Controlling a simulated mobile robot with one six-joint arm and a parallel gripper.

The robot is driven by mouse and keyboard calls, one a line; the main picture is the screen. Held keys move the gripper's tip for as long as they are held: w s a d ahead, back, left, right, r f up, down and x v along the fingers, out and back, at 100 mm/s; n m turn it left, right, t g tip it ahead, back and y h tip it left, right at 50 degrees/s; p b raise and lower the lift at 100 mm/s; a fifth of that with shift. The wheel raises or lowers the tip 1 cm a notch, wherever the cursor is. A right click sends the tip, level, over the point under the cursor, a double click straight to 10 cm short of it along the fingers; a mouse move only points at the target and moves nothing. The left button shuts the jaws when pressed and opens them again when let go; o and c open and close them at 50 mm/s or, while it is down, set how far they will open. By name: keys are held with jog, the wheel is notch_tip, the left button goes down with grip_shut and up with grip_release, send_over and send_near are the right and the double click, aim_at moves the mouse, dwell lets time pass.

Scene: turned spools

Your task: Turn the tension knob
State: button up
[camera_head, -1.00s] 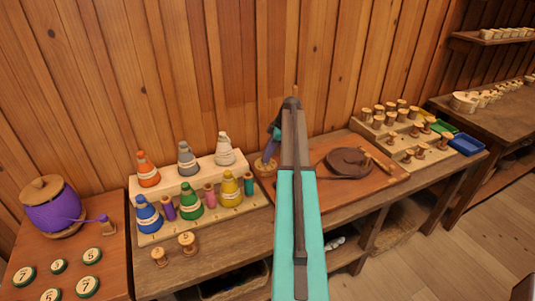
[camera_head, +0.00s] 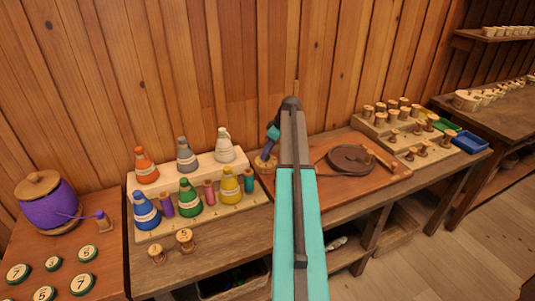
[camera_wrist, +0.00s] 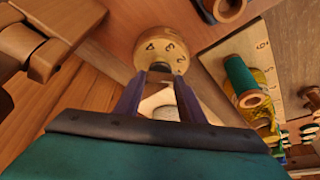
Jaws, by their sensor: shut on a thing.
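The tension knob (camera_wrist: 163,45) is a round wooden knob with dark numerals around its face, at the top centre of the wrist view. My gripper (camera_wrist: 164,72) has its two purple fingers closed on the near part of the knob. In the head view the knob (camera_head: 263,167) stands at the left end of a reddish-brown board (camera_head: 305,186), and my gripper (camera_head: 268,153) reaches down onto it from above. My arm hides part of the board there. Which numeral is set cannot be read for certain.
A stepped rack (camera_head: 157,233) with coloured thread cones and small spools stands close left of the knob. A dark round disc (camera_head: 350,158) lies on the board to the right. A wooden peg rack (camera_head: 400,148) and a blue tray (camera_head: 469,142) are farther right.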

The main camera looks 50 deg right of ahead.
jog(key=m+h, duration=0.1)
jog(key=m, duration=0.1)
jog(key=m+b, duration=0.1)
jog(key=m, duration=0.1)
jog(key=shift+a+m+h, duration=0.2)
jog(key=shift+m+h, duration=0.2)
jog(key=shift+b, duration=0.3)
jog(key=o, duration=1)
jog(key=shift+o, duration=0.2)
jog(key=shift+r, duration=0.15)
jog(key=b+v, duration=0.2)
jog(key=v, duration=1.1)
jog(key=shift+s+r, duration=0.2)
jog(key=shift+s, duration=0.05)
jog(key=shift+a, duration=0.15)
